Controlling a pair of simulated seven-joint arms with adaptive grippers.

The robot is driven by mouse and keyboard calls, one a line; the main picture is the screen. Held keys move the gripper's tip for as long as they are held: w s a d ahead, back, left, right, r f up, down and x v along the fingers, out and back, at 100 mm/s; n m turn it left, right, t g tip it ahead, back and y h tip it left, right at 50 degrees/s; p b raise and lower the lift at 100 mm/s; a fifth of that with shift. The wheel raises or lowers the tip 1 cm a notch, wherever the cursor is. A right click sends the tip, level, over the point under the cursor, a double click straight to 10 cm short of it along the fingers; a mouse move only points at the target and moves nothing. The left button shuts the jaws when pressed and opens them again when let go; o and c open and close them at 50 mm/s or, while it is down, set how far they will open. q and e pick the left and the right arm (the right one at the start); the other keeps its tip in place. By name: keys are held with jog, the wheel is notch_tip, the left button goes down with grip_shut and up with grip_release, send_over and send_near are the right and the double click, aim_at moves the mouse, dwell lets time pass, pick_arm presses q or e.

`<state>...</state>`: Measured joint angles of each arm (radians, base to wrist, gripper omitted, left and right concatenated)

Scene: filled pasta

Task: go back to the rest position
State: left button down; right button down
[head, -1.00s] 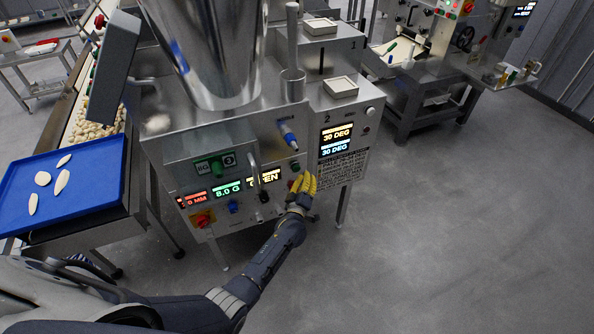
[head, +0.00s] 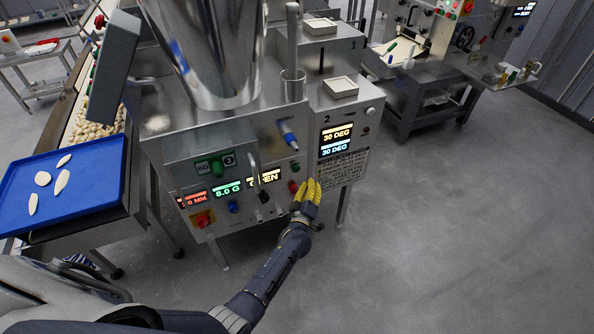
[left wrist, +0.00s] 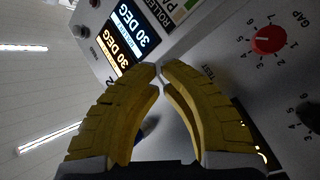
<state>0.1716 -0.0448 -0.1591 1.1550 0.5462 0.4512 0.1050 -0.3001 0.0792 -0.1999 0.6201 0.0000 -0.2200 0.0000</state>
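My left gripper (head: 307,188), with ribbed yellow fingers, is in front of the lower right of a steel machine's front panel (head: 215,180), close to it. In the left wrist view the fingertips (left wrist: 161,68) meet or nearly meet, with nothing seen between them. Beyond them are the two 30 DEG displays (left wrist: 125,35) and a red gap knob (left wrist: 268,40). The fingers look clear of the panel, though the exact distance is hard to tell. My right gripper is not in view.
A blue tray (head: 98,190) with several pale dough pieces is at the left, beside a conveyor of filled pasta (head: 95,132). A shiny hopper (head: 215,60) tops the machine. Another machine (head: 440,75) stands at the back right. The grey floor (head: 450,230) at right is clear.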

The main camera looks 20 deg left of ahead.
pick_arm(q)
jog(key=s+d+f+m+g+h, duration=0.2)
jog(key=s+f+m, duration=0.15)
jog(key=f, duration=0.45)
jog(key=s+d+f+m+g+h, duration=0.1)
jog(key=s+f+m+g, duration=0.25)
jog(key=f, duration=0.45)
jog(key=s+a+f+m+g, duration=0.2)
jog(key=s+f+m+g, duration=0.2)
jog(key=s+f, duration=1.1)
jog(key=s+a+f+m+g, duration=0.1)
jog(key=s+f, duration=0.4)
jog(key=s, duration=0.9)
jog(key=s+a+f+m+g+y, duration=0.1)
jog(key=s+a+f+g, duration=0.3)
jog(key=s, duration=1.1)
jog(key=s+a+f+m+g, duration=0.1)
jog(key=s+a+f+g, duration=0.2)
jog(key=s, duration=1.1)
notch_tip(320, 180, down, 4)
jog(key=shift+s+a+r+m+y, duration=0.15)
jog(key=shift+s+a+m+y, duration=0.15)
jog(key=shift+a, duration=0.3)
jog(key=shift+w, duration=0.1)
